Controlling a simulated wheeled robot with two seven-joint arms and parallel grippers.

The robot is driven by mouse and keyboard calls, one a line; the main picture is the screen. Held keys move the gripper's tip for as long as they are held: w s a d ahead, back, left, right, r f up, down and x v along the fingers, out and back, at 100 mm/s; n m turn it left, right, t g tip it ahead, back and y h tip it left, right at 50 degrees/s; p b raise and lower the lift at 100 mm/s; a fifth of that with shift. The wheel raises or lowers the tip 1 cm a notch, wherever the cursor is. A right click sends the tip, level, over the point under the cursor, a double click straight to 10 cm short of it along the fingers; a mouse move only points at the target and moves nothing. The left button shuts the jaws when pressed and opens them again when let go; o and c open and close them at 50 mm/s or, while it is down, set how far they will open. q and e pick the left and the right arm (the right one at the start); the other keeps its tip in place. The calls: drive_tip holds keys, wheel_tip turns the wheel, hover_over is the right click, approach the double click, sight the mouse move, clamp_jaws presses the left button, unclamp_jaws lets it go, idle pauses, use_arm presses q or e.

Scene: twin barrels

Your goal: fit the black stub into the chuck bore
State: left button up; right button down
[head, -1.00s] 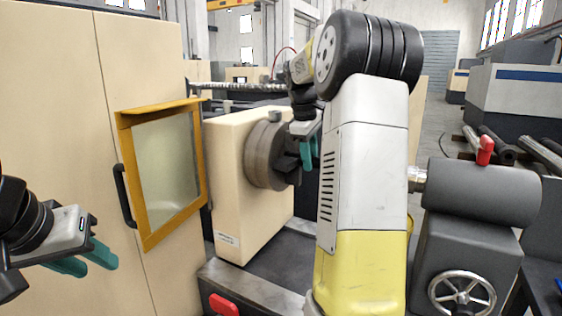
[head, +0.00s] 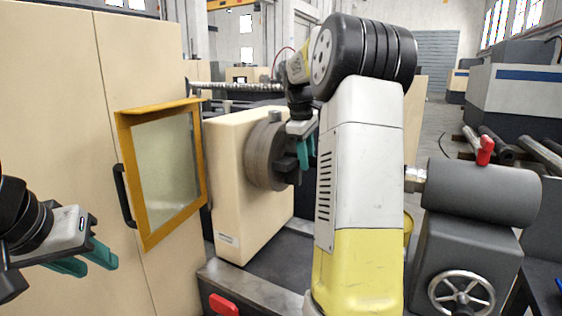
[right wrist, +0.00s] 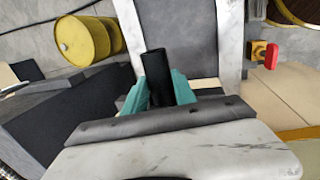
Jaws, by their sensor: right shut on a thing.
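The chuck (head: 262,155) is a round brown-grey disc with dark jaws on the cream headstock (head: 232,190), in the middle of the head view. My right gripper (head: 306,154) is close in front of the chuck's face, partly behind my own arm. In the right wrist view its teal fingers are shut on the black stub (right wrist: 156,72), which sticks out beyond them. In the head view I cannot make out the stub from the dark jaws, and the bore is hidden. My left gripper (head: 92,264) is open and empty at the far left, in front of the cream cabinet.
An orange-framed window door (head: 160,175) with a black handle is left of the headstock. A grey tailstock (head: 480,200) with a handwheel stands at right. The dark machine bed (head: 268,272) lies below. Yellow barrels (right wrist: 85,40) show in the right wrist view.

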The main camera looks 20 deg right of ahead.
drive_tip(key=shift+w+a, duration=0.3)
idle(0.4)
drive_tip(key=c, duration=0.9)
unclamp_jaws()
drive_tip(key=w+v, duration=0.1)
drive_tip(key=v, duration=0.6)
drive_tip(key=s+a+r+m+t+y, duration=0.1)
drive_tip(key=s+a+m+t, duration=0.1)
drive_tip(key=s+a, duration=0.5)
drive_tip(key=s+a+f+m+t+y, duration=0.1)
drive_tip(key=s+a+f, duration=0.2)
drive_tip(key=s, duration=0.3)
drive_tip(key=s+a+f+m+t+y, duration=0.1)
drive_tip(key=s+a+f+m, duration=0.1)
drive_tip(key=s+a+f, duration=0.2)
drive_tip(key=s+a+f+m+y, duration=0.1)
drive_tip(key=s+a+f, duration=0.3)
drive_tip(key=s, duration=0.6)
drive_tip(key=shift+s+a+m+t+y, duration=0.3)
drive_tip(key=shift+a+m+t, duration=0.15)
drive_tip(key=shift+m, duration=0.25)
